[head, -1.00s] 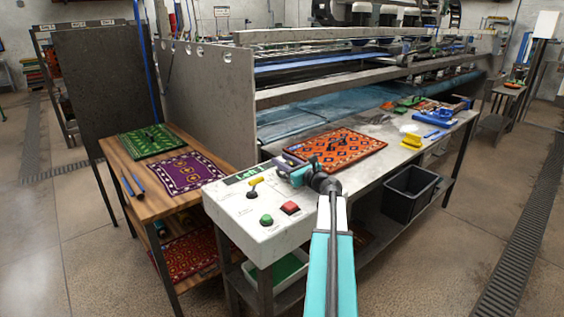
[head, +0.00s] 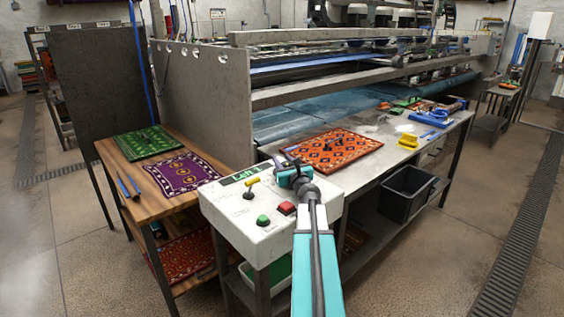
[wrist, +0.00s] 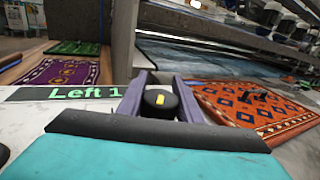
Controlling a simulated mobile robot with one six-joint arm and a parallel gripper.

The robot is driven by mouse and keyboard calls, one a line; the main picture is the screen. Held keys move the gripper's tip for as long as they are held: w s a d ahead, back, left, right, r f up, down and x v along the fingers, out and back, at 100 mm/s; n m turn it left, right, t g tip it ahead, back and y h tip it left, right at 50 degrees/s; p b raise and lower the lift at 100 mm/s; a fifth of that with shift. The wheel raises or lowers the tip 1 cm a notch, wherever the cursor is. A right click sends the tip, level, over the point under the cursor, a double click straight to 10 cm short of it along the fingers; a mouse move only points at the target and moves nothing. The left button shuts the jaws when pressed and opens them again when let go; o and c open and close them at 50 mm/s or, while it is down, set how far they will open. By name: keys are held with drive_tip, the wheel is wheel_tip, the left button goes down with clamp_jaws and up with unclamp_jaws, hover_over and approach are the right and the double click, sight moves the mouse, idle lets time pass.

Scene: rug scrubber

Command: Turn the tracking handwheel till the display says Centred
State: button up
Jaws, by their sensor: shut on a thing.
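The tracking handwheel (wrist: 160,108) is a black round knob with a yellow mark on top, seen in the wrist view. My gripper (wrist: 162,80) has one grey-purple finger on each side of it and is shut on it. In the head view my gripper (head: 284,168) is at the back right corner of the white control box (head: 250,228) and hides the handwheel. The display (wrist: 68,93) shows "Left 1" in green letters in the wrist view. The display (head: 240,175) in the head view is small and hard to read.
An orange rug (head: 335,150) lies on the metal table behind. A wooden table (head: 130,173) with green and purple rugs stands left. A black bin (head: 405,195) is below right.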

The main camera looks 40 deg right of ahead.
drive_tip(key=o, duration=1)
drive_tip(key=shift+o, duration=0.2)
drive_tip(key=shift+s, duration=0.1)
drive_tip(key=shift+v, duration=4.25)
drive_tip(key=shift+r, duration=0.25)
drive_tip(key=shift+p, duration=0.55)
drive_tip(key=shift+s+a+f+p, duration=0.1)
drive_tip(key=shift+s+a+p, duration=0.15)
drive_tip(key=shift+p, duration=0.95)
drive_tip(key=p+v, duration=0.2)
drive_tip(key=p, duration=0.3)
drive_tip(key=shift+d, duration=0.1)
